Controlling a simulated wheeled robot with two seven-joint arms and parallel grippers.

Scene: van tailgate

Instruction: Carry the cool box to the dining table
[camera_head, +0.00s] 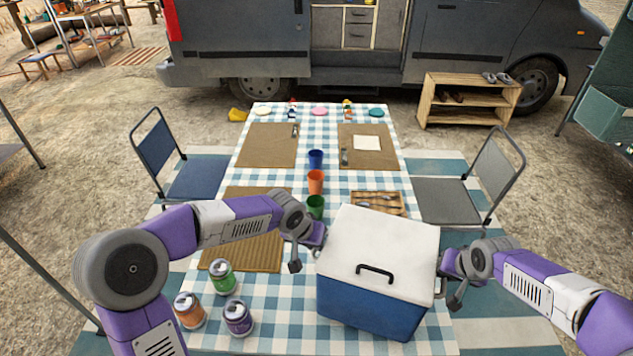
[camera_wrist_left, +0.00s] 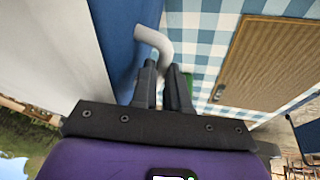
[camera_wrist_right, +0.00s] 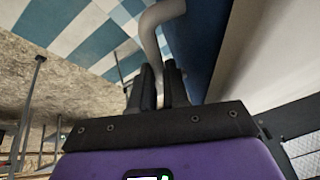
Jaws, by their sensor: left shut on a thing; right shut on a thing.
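The cool box (camera_head: 385,255) has a white lid with a black handle and a blue body. It is at the near right of the dining table (camera_head: 270,330), which has a blue and white checked cloth. I cannot tell whether its base touches the cloth. My left gripper (camera_head: 305,252) is shut on the grey side handle (camera_wrist_left: 160,45) at the box's left. My right gripper (camera_head: 450,285) is shut on the other side handle (camera_wrist_right: 158,25) at the box's right. The box looks about level.
Several cans, including a green one (camera_head: 222,277), stand left of the box. Green (camera_head: 315,207), orange (camera_head: 316,182) and blue (camera_head: 316,159) cups and a cutlery tray (camera_head: 362,196) are behind it. Chairs (camera_head: 180,165) flank the table. A wooden shelf (camera_head: 465,103) stands by the van.

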